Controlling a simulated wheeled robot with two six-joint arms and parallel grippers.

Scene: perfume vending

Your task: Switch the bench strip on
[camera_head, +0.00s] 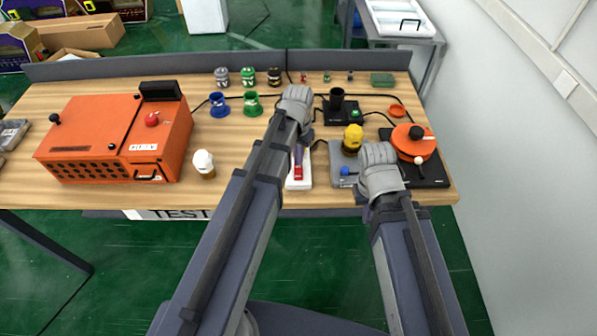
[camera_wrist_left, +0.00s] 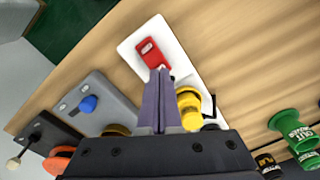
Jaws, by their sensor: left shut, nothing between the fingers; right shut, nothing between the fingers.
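The bench strip (camera_head: 299,183) is a white bar near the front edge of the wooden bench, partly hidden by my left arm. It also shows in the left wrist view (camera_wrist_left: 128,48), with a red rocker switch (camera_wrist_left: 150,52) at its front end and a yellow plug-like part (camera_wrist_left: 189,105) farther along. My left gripper (camera_head: 298,158) is shut and empty, pointing down over the strip. Its fingertips (camera_wrist_left: 160,72) are right beside the lower edge of the red switch; whether they touch I cannot tell. My right gripper (camera_head: 379,168) is over the bench's right side, its fingers hidden.
A grey box with a blue knob (camera_head: 345,171) and yellow top (camera_head: 352,139) stands right of the strip. An orange round device (camera_head: 414,142) is near my right gripper. A large orange machine (camera_head: 110,135) stands left. A white-topped bottle (camera_head: 204,163) stands between it and my left arm.

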